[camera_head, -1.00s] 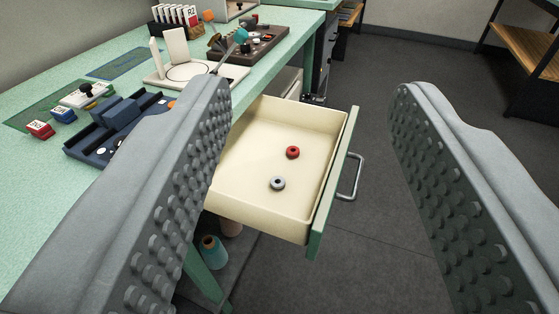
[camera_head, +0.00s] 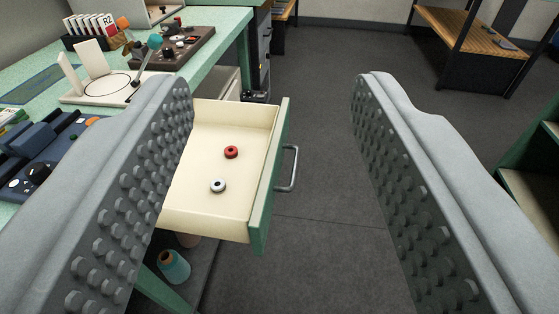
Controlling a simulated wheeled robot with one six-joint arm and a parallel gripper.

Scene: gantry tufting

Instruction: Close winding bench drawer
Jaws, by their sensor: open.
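The winding bench drawer (camera_head: 203,214) is pulled out from under the green bench top (camera_head: 226,46). It has a cream inside and a green front panel (camera_head: 270,180) that faces right. A silver bar handle (camera_head: 293,168) stands out from that front. My gripper (camera_head: 273,90) is open and empty, with wide studded grey fingers. The left finger covers the drawer's left part. The handle shows between the fingers, apart from both.
A wooden-topped bench (camera_head: 470,36) stands at the back right. The grey floor (camera_head: 330,120) is open right of the drawer.

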